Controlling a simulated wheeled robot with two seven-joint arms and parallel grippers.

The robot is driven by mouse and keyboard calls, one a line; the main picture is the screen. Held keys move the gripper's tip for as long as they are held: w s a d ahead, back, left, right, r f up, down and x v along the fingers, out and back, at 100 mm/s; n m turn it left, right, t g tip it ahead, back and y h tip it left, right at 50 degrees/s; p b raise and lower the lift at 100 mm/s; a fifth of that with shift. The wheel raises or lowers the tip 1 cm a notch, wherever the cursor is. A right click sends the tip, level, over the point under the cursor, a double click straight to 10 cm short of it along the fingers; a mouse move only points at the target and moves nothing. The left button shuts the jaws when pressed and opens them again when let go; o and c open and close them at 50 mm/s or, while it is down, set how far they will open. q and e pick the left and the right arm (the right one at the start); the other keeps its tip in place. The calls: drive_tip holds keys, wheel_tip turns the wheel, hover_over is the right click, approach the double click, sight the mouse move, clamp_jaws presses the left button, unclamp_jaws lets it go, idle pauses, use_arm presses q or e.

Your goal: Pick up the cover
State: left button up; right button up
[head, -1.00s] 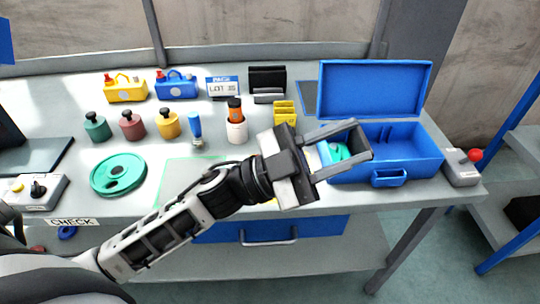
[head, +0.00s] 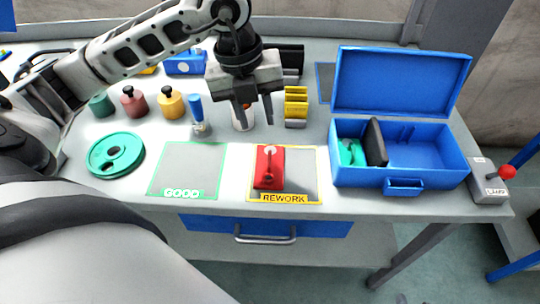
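A round teal plate with holes (head: 115,155), which looks like the cover, lies flat on the table at the left. Another teal part (head: 351,152) is in the left compartment of the open blue box (head: 403,170), partly hidden by its wall. My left gripper (head: 254,112) points down over the middle of the table, its two fingers apart with nothing between them. It is well to the right of the round plate and hides part of a white cup behind it. My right gripper is not in view.
A red part (head: 269,167) lies on the REWORK mat (head: 302,180). The GOOD mat (head: 188,170) is empty. Several knobbed weights, a blue-handled tool (head: 198,112) and yellow blocks (head: 296,107) stand behind. A lamp switch box (head: 488,183) is at the right edge.

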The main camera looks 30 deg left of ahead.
sight(268, 148)
use_arm(q)
drive_tip(key=f, duration=0.3)
drive_tip(key=shift+w+d+f, duration=0.2)
drive_tip(key=shift+d+f, duration=0.05)
drive_tip(key=shift+f, duration=0.05)
drive_tip(key=shift+w+d+f, duration=0.1)
drive_tip(key=shift+d+f, duration=0.15)
drive_tip(key=shift+f, duration=0.65)
drive_tip(key=shift+w+d+f, duration=0.15)
drive_tip(key=shift+d+f, duration=0.1)
drive_tip(key=shift+f, duration=0.6)
drive_tip(key=shift+w+d+f, duration=0.1)
drive_tip(key=shift+d+f, duration=0.15)
drive_tip(key=shift+f, duration=0.65)
drive_tip(key=shift+c, duration=0.3)
clamp_jaws()
